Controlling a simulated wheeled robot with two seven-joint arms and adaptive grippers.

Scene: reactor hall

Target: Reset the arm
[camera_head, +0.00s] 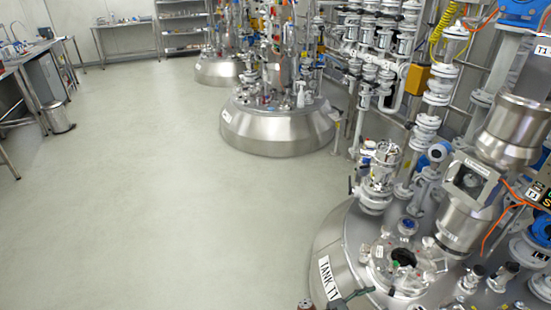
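A small dark part (306,304) shows at the bottom edge, left of the near tank, and is cut off by the frame. I cannot tell what it belongs to. The near steel tank (332,240) stands at the lower right, with a white label (328,278) reading "TANK T1". On its top is a round flanged port (402,262) with a dark opening.
A second steel tank (277,135) stands further back, with another behind it (218,70). Pipes and valves (385,45) crowd the right side. A bench (45,75) and a bin (59,118) stand at the left. The grey floor (170,200) between is clear.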

